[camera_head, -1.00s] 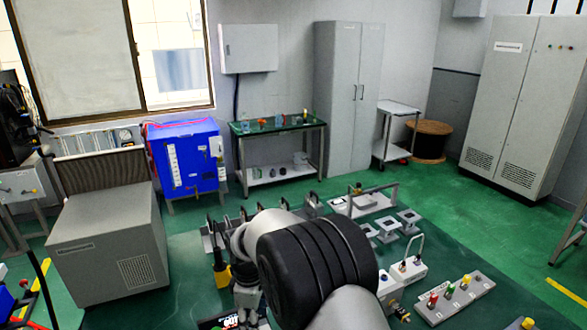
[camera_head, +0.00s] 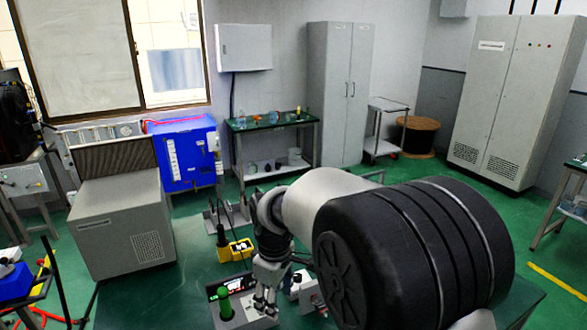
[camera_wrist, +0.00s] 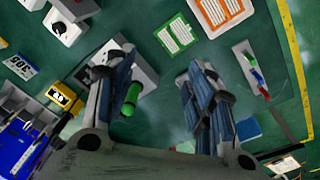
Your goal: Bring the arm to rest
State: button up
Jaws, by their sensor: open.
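My arm fills the lower right of the head view, with a large black ribbed joint close to the camera. My gripper (camera_head: 265,300) hangs from the wrist over the green worktable. It points down near a grey device with a green knob (camera_head: 225,306). In the wrist view my gripper (camera_wrist: 160,78) has its two fingers wide apart with nothing held between them. The green knob (camera_wrist: 132,98) shows beside the left finger; I cannot tell whether they touch. Much of the table's right side is hidden behind my arm.
A yellow device (camera_head: 236,249) stands on the table behind the gripper. A grey cabinet-like unit (camera_head: 120,225) and a blue box (camera_head: 187,152) stand at the left. In the wrist view a green-framed card (camera_wrist: 177,36) and an orange-framed card (camera_wrist: 220,12) lie on the table.

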jog(key=s+d+r+m+t, duration=0.1)
jog(key=s+d+r+m, duration=0.3)
jog(key=s+d+r, duration=0.3)
jog(key=s+d+r+m+t, duration=0.1)
jog(key=s+d+m, duration=0.3)
jog(key=s, duration=0.5)
jog(key=s+d+r+m+t, duration=0.1)
jog(key=s+d+r+m, duration=0.1)
jog(key=s+d+m, duration=0.2)
jog(key=s+d, duration=0.3)
jog(key=s, duration=0.2)
jog(key=shift+s+d+r+m+t+b, duration=0.2)
jog(key=shift+s+r+m+t+b, duration=0.1)
jog(key=shift+s+m+b, duration=0.1)
